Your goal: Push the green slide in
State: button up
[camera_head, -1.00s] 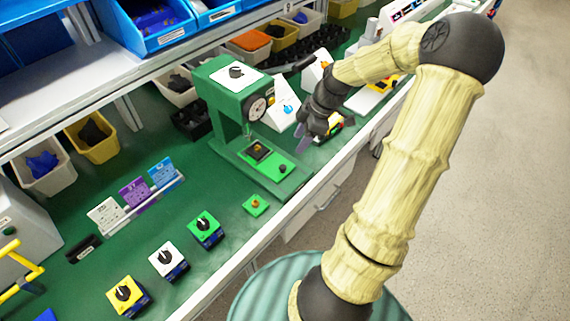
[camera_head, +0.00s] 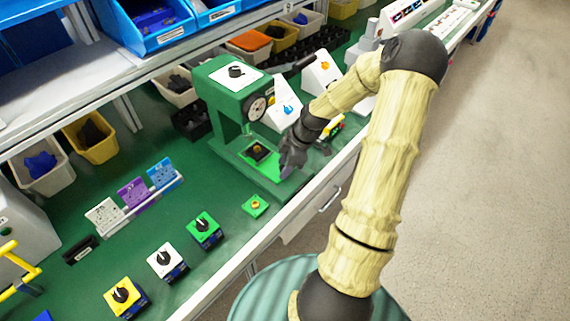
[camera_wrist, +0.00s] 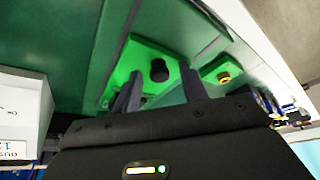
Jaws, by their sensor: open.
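The green press-like machine (camera_head: 226,82) stands on the bench. The green slide (camera_head: 262,165) is the bright green plate at its base, reaching out toward the bench's front edge. The slide, with its black knob, also shows in the wrist view (camera_wrist: 140,55). My gripper (camera_head: 287,172) is low over the slide's outer end and hides the knob in the head view. In the wrist view my gripper (camera_wrist: 158,84) is open, with one dark finger on each side of the knob. I cannot tell whether a finger touches it.
A small green block with a yellow-orange knob (camera_head: 256,205) lies on the bench near the slide. Rotary switch boxes (camera_head: 205,230) stand in front left. White angled boxes (camera_head: 284,105) stand behind my gripper. The bench between is clear.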

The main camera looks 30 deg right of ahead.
aim_at(270, 164)
grip_shut()
jog(key=shift+w+a+r, duration=0.1)
jog(key=shift+w+a, duration=0.1)
jog(key=shift+w, duration=0.5)
jog(key=shift+w+a, duration=0.25)
jog(key=shift+w, duration=0.4)
jog(key=shift+w+a+r, duration=0.1)
jog(key=shift+w+a, duration=0.1)
jog(key=shift+w, duration=0.5)
grip_release()
jog(key=shift+f, duration=0.15)
jog(key=v, duration=0.7)
jog(key=shift+r+p, duration=0.25)
jog(key=shift+p, duration=0.05)
